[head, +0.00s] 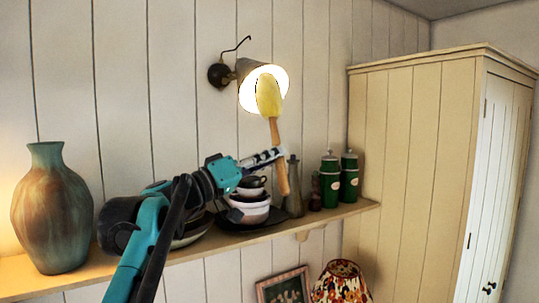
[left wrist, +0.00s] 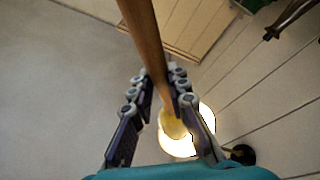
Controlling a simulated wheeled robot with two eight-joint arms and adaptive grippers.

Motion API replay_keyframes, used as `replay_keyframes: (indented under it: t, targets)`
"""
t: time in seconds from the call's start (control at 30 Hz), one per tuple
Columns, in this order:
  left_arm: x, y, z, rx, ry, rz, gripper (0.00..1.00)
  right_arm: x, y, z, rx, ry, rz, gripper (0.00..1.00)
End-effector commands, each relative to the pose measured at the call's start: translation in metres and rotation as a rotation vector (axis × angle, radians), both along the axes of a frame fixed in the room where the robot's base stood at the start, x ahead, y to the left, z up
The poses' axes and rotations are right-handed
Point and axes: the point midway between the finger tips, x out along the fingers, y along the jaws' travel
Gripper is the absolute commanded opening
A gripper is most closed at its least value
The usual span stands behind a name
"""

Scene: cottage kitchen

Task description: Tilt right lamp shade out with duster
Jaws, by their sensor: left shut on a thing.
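A wall lamp with a glowing shade (head: 246,92) is fixed to the panelled wall by a dark round mount (head: 219,75). The duster has a yellow head (head: 268,95) and a wooden handle (head: 282,172). My left gripper (head: 278,153) is shut on the handle, with the duster nearly upright, head up. In the head view the duster head overlaps the bright shade opening; I cannot tell if they touch. In the left wrist view the handle (left wrist: 147,40) runs between the fingers (left wrist: 160,105), and the yellow head (left wrist: 173,124) overlaps the lit shade (left wrist: 207,117). My right gripper is not in view.
Below the lamp, a wooden shelf (head: 330,215) carries a large vase (head: 52,210), stacked bowls (head: 250,213), a grey bottle (head: 294,190) and green canisters (head: 349,178). A tall cream cupboard (head: 415,150) stands at right. A patterned lampshade (head: 341,283) and picture frame (head: 284,287) are below.

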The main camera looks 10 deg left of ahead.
Motion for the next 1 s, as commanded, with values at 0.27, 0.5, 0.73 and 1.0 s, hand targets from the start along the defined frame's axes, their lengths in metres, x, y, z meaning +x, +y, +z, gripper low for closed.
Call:
replay_keyframes:
  t: [0.27,0.5,0.73,1.0]
  targets:
    - [-0.008,-0.009,-0.019,0.000,0.000,-0.001,0.00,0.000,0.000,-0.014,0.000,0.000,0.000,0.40]
    - [-0.016,-0.016,-0.033,0.000,0.000,-0.001,0.00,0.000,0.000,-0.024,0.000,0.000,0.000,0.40]
    - [-0.023,-0.023,-0.047,0.000,0.000,-0.001,0.00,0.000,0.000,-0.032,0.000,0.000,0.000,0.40]
    - [-0.033,-0.033,-0.061,0.000,0.000,-0.001,0.00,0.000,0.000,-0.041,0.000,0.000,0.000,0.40]
